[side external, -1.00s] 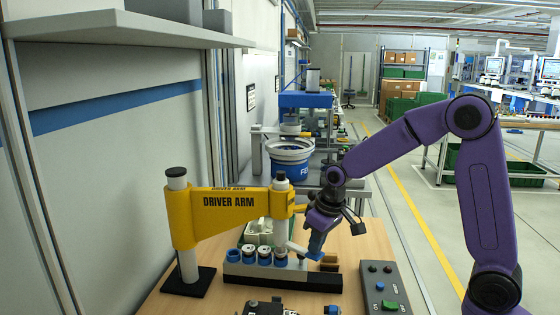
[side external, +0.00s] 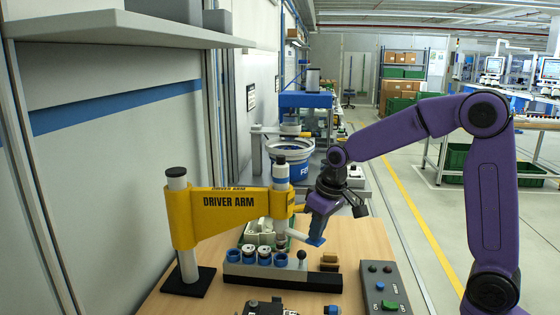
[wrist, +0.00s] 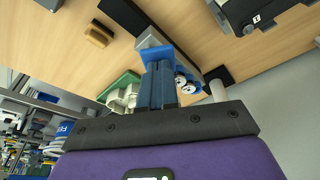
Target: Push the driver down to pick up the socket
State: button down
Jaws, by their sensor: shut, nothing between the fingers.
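The driver (side external: 281,175) is a white and grey spindle with a black cap and a blue ring, upright through the end of the yellow driver arm (side external: 232,203). Its lower tip hangs above the socket rack (side external: 265,273), and a small socket-like piece seems to be on it. Two white-topped sockets (side external: 264,252) sit in blue holders. The blue holder under the driver (side external: 281,260) looks empty. My gripper (side external: 316,241) is shut and empty, right of the driver and above the rack's right end. Its blue fingers also show in the wrist view (wrist: 158,62).
A lever with a black ball knob (side external: 301,256) stands at the rack's right end. A tan block (side external: 329,261) stands behind the rack. A button box (side external: 383,288) is at right. A green tray (side external: 258,228) with white parts lies behind. Open table lies at right rear.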

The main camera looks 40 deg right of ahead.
jog(key=shift+r, duration=2.4)
jog(key=shift+s+a+f, duration=0.1)
jog(key=shift+s+a, duration=0.1)
jog(key=shift+s, duration=0.1)
jog(key=s+a+f+n+g, duration=0.1)
jog(key=s+a+n, duration=0.1)
jog(key=s, duration=0.5)
jog(key=s+a+f+n+g, duration=0.1)
jog(key=s+a+f+n, duration=0.15)
jog(key=s, duration=0.55)
jog(key=s+d+f+n, duration=0.1)
jog(key=s+d+n, duration=0.1)
jog(key=s, duration=0.6)
jog(key=s+d+f+n, duration=0.2)
jog(key=s+n, duration=0.1)
jog(key=s, duration=0.5)
jog(key=shift+s+g, duration=0.3)
jog(key=shift+s, duration=0.1)
jog(key=c, duration=1.8)
grip_release()
jog(key=shift+n, duration=0.25)
